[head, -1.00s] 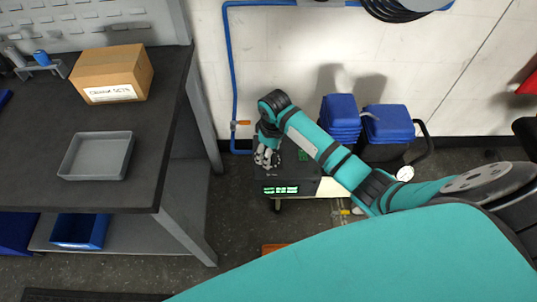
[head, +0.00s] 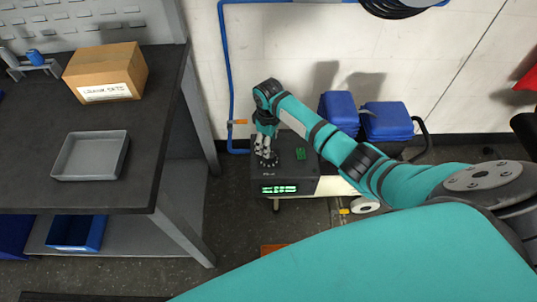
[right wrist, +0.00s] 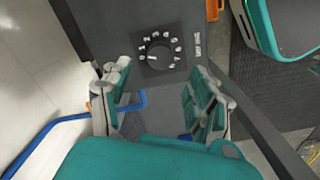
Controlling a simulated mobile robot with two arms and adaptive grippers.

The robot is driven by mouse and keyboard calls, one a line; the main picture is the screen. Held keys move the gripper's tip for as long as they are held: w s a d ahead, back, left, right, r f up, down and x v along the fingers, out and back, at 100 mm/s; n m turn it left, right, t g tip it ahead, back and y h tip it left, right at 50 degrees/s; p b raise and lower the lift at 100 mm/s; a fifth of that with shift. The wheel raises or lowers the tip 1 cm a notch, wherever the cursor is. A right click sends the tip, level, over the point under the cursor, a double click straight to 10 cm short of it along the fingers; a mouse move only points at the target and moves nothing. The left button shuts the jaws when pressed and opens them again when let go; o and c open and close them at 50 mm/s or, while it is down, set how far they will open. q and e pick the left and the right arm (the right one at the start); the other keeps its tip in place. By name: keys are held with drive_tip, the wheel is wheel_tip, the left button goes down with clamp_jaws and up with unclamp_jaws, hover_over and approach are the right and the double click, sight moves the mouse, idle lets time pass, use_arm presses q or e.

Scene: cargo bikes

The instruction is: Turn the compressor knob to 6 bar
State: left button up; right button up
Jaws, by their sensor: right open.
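The compressor control box (head: 286,176) is dark, with a lit green display (head: 281,189) on its front; I cannot read the figure surely. A white mark on the knob points roughly left in that view. In the head view its dial (head: 273,165) shows partly under my right gripper (head: 265,152). In the right wrist view my right gripper (right wrist: 158,78) is open, its fingers apart on either side below the knob, holding nothing. My left gripper is out of view.
A dark workbench (head: 100,200) at left carries a cardboard box (head: 105,72) and a grey tray (head: 91,156). Blue bins (head: 386,122) stand right of the control box. A blue hose (head: 226,80) runs along the white wall.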

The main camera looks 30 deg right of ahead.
wheel_tip(320, 180, down, 7)
drive_tip(key=shift+r+b, duration=0.1)
drive_tip(key=shift+b, duration=0.5)
drive_tip(key=c, duration=1.1)
drive_tip(key=shift+c, duration=0.2)
